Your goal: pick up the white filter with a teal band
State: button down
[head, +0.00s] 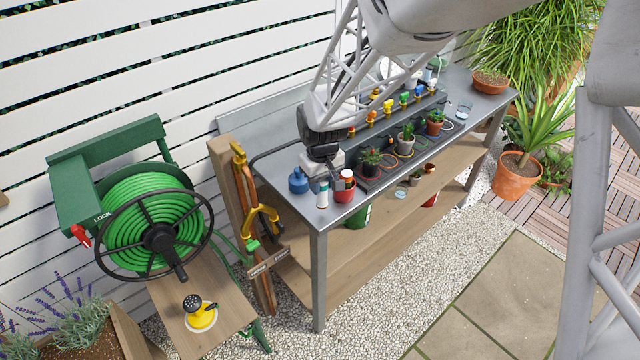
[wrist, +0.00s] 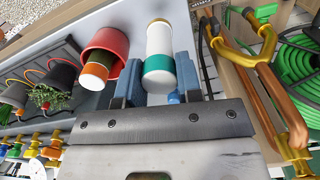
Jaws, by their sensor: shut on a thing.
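The white filter with a teal band (wrist: 160,50) sits between the two blue fingers of my gripper (wrist: 159,72) in the wrist view, with a finger on each side. My gripper is shut on it. In the head view the filter (head: 322,198) shows upright near the front-left corner of the metal bench, below my gripper (head: 324,172). The fingers are mostly hidden there, and I cannot tell whether the filter's base touches the bench.
A red pot (head: 344,190) holding a white-and-orange cylinder (wrist: 97,72) stands close beside the filter. A blue bottle (head: 298,181) is on the other side. Potted plants (head: 371,161) and a row of coloured valves (head: 388,106) lie farther along the metal bench (head: 342,213).

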jog(key=s+d, duration=0.2)
jog(key=s, duration=0.4)
jog(key=s+d+r, duration=0.1)
jog(key=s+d, duration=0.2)
jog(key=s, duration=0.4)
jog(key=shift+s+d+r, duration=0.25)
jog(key=shift+s, duration=0.05)
dwell(0.3)
